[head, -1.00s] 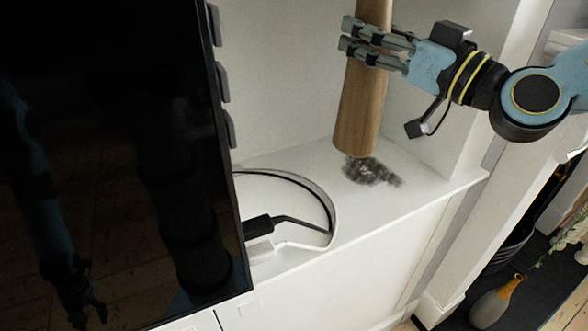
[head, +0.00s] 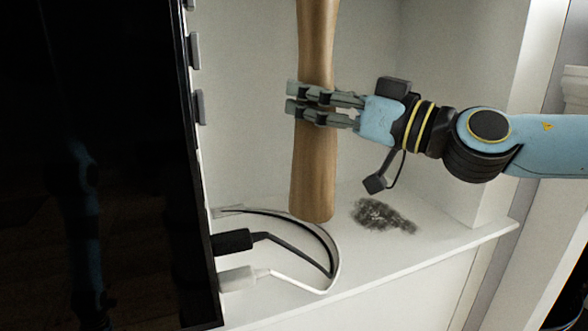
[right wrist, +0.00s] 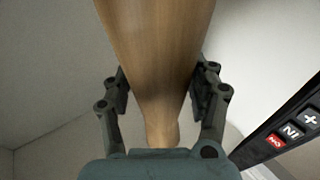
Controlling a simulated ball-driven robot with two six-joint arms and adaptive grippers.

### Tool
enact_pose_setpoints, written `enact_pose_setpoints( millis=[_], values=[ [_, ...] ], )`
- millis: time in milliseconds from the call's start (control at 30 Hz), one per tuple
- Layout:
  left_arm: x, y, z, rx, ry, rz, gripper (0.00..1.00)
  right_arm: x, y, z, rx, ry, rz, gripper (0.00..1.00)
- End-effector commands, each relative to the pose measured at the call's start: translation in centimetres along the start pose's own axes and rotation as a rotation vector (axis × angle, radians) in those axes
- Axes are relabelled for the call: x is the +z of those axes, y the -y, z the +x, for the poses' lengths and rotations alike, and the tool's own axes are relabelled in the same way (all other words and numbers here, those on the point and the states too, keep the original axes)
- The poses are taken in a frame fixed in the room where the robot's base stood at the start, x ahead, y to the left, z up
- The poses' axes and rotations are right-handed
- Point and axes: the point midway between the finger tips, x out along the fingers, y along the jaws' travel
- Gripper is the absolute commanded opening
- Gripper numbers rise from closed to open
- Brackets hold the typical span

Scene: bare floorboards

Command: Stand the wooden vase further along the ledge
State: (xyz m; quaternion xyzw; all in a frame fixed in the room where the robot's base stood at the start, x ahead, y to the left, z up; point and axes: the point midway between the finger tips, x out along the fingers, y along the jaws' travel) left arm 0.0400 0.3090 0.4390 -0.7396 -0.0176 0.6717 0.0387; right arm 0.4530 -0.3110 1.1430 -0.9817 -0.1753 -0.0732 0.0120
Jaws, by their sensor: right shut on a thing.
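The wooden vase (head: 314,170) is tall, brown and slim, and it is upright in the head view. Its top runs out of the picture. My right gripper (head: 310,106) is shut on it around the middle. In the right wrist view the vase (right wrist: 157,60) lies between the two fingers of the gripper (right wrist: 160,95). The vase's bottom end is over the white ledge (head: 430,245), near the cables; I cannot tell whether it touches. My left gripper is not seen directly.
A large black screen (head: 110,150) stands at the left, close to the vase. A black plug (head: 233,241) and a white plug (head: 240,279) with curved cables lie on the ledge. A dark smudge (head: 382,215) marks the ledge right of the vase.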

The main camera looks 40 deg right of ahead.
Motion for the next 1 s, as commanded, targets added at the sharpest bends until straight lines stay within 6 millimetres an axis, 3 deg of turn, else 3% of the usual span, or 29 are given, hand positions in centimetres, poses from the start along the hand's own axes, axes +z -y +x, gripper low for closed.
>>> enact_pose_setpoints(
  millis=[200,333,567,667,1000],
  values=[
    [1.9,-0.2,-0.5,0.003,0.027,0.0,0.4,1.0,-0.5,2.0,0.005,-0.012,0.014,0.02],
    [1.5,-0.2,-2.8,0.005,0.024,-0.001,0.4,1.1,-1.1,2.9,0.01,-0.012,0.006,0.02],
    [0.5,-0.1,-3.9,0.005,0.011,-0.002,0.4,2.6,-0.9,3.9,0.001,-0.005,0.004,0.02],
    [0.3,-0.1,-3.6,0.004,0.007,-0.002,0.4,3.1,-0.8,3.9,-0.001,-0.004,0.003,0.02],
    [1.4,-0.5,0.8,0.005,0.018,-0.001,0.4,7.2,-0.8,3.2,0.0,0.0,0.002,0.02]
  ],
)
